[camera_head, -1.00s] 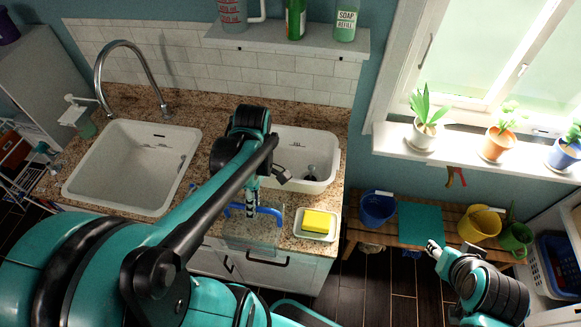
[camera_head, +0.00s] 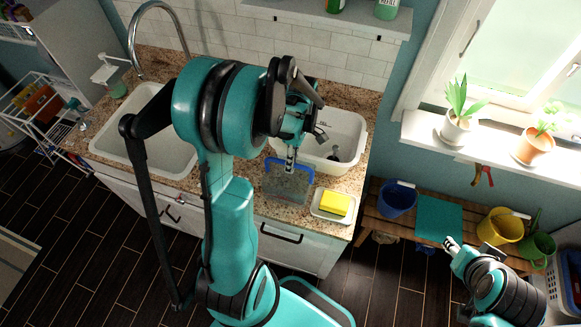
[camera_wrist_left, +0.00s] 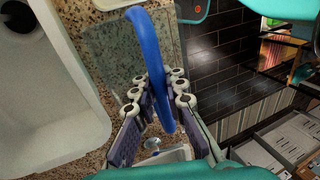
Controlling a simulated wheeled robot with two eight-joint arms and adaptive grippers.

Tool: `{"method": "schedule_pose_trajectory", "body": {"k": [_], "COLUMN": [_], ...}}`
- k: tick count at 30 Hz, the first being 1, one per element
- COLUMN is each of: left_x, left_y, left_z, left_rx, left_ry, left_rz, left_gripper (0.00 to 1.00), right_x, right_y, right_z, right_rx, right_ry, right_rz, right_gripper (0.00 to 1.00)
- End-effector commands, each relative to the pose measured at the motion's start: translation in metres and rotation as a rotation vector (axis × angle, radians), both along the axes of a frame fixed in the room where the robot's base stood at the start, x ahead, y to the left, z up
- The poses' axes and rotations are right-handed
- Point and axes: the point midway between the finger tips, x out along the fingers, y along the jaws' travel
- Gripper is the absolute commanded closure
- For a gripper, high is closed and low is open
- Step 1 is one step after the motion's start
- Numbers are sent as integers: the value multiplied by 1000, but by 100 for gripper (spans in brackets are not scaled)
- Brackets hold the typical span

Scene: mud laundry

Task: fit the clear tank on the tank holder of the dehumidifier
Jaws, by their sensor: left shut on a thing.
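The clear tank (camera_head: 285,188) with its blue handle shows in the head view, over the front edge of the granite counter between the two sinks and the sponge dish. My left gripper (camera_head: 291,163) is shut on the handle from above. In the left wrist view, the blue handle (camera_wrist_left: 163,55) passes between the fingers of my left gripper (camera_wrist_left: 158,90). The see-through walls are hard to tell from the counter, and I cannot tell whether the tank touches it. My right gripper (camera_head: 451,244) is at the lower right, apart from the tank; its jaw opening is unclear. I cannot make out the dehumidifier or its holder.
A yellow sponge (camera_head: 335,203) lies in a white dish (camera_head: 324,214) right of the tank. A white sink (camera_head: 343,130) is behind. A wooden bench (camera_head: 408,229) holds a blue bucket (camera_head: 396,199) and a yellow bucket (camera_head: 492,229). Dark floor (camera_head: 95,260) is clear at the left.

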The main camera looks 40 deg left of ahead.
Motion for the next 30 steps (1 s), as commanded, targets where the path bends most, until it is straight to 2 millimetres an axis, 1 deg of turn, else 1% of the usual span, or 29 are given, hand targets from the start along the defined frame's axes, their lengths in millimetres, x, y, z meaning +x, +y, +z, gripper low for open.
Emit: {"method": "schedule_pose_trajectory", "body": {"k": [1, 3, 11, 14, 15, 17, 18, 26, 30], "left_x": [0, 0, 0, 0, 0, 0, 0, 0, 2], "left_y": [0, 0, 0, 0, 0, 0, 0, 0, 1], "left_z": [-8, -13, -13, -17, -17, -16, -16, -15, -6], "left_rx": [0, 0, 0, 0, 0, 0, 0, 0, 0], "left_ry": [0, 0, 0, 0, 0, 0, 0, 0, 0], "left_rz": [0, 0, 0, 0, 0, 0, 0, 0, 0], "left_gripper": [100, 100, 100, 100, 85, 69, 67, 67, 67], "right_x": [0, 0, 0, 0, 0, 0, 0, 0, 0], "right_y": [0, 0, 0, 0, 0, 0, 0, 0, 0], "right_z": [-2, -2, -2, -5, -5, -4, -4, -4, 0], "right_rx": [0, 0, 0, 0, 0, 0, 0, 0, 0], "right_ry": [0, 0, 0, 0, 0, 0, 0, 0, 0], "right_rz": [0, 0, 0, 0, 0, 0, 0, 0, 0], "right_gripper": [60, 60, 60, 60, 60, 60, 60, 60, 60]}}
